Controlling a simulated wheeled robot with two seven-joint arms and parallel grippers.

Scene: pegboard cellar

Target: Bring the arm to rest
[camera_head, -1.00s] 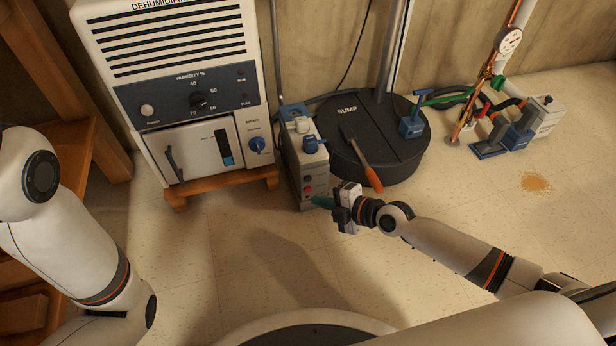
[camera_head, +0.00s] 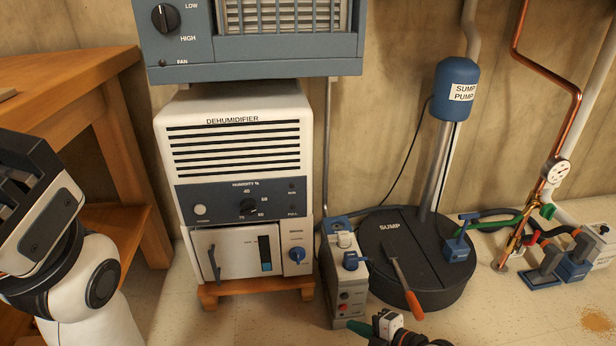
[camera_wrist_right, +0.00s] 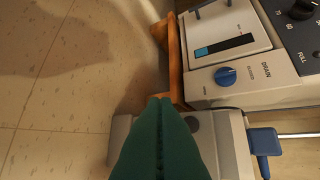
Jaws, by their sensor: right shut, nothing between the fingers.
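My right gripper (camera_head: 356,327) shows at the bottom edge of the head view, low in front of the grey control box (camera_head: 343,285). Its green fingers (camera_wrist_right: 160,140) are pressed together and empty in the right wrist view, where they overlap the box. I cannot tell whether they touch it. Most of my right arm is below the head view. My left arm stands at the left edge, with a white and black end block (camera_head: 38,215) close to the camera. Its fingers do not show.
The dehumidifier (camera_head: 240,150) stands on a wooden base behind the grey box. Copper pipes (camera_head: 575,95) rise at right. A wooden bench (camera_head: 95,85) is at left.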

